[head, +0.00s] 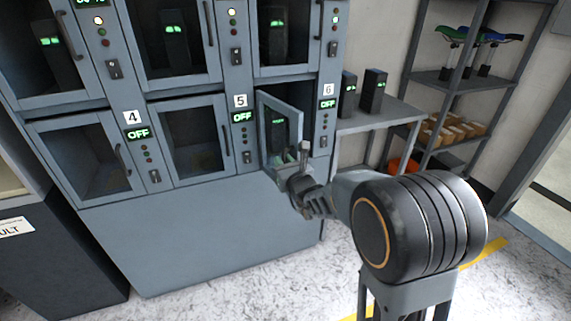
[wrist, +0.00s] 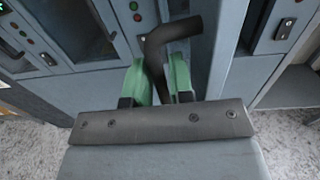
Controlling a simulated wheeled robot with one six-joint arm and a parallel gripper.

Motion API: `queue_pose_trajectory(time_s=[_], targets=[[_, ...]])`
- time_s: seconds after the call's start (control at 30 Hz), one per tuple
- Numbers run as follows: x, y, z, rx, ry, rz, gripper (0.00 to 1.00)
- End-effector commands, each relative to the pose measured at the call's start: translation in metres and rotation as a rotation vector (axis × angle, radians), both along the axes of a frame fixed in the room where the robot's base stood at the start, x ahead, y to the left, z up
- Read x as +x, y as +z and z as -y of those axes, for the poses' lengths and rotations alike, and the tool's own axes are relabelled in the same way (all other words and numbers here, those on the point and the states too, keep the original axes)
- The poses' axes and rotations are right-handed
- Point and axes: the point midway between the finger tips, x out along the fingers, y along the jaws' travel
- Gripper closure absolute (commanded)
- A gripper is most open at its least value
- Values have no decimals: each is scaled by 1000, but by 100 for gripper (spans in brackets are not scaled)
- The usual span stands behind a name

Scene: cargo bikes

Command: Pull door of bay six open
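The bay six door (head: 281,103), a glazed grey-framed door under the white "6" label (head: 328,90), stands ajar. It swings out from its left side, with a gap at its right edge. My gripper (head: 303,165) is at the door's lower right edge. In the wrist view, its green fingers (wrist: 159,80) are closed around the dark bent handle (wrist: 172,32), one on each side. The handle's lower end is hidden behind the gripper body.
Bays four (head: 132,117) and five (head: 240,101) have shut doors and dark interiors. A grey side shelf (head: 385,117) with two batteries stands right of the cabinet. A rack (head: 440,78) with saddles and boxes is farther right. Speckled floor is open in front.

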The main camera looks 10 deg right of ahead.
Motion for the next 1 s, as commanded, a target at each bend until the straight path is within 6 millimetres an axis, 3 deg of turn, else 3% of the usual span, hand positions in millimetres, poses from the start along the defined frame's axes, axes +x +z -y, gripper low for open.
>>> queue_pose_trajectory(time_s=[0.27,0.53,0.7,1.0], targets=[[-20,1,4,0,0,1,79],[-82,2,21,0,-4,2,79],[-107,-5,28,-1,-4,7,79],[-124,-4,31,3,6,3,79]])
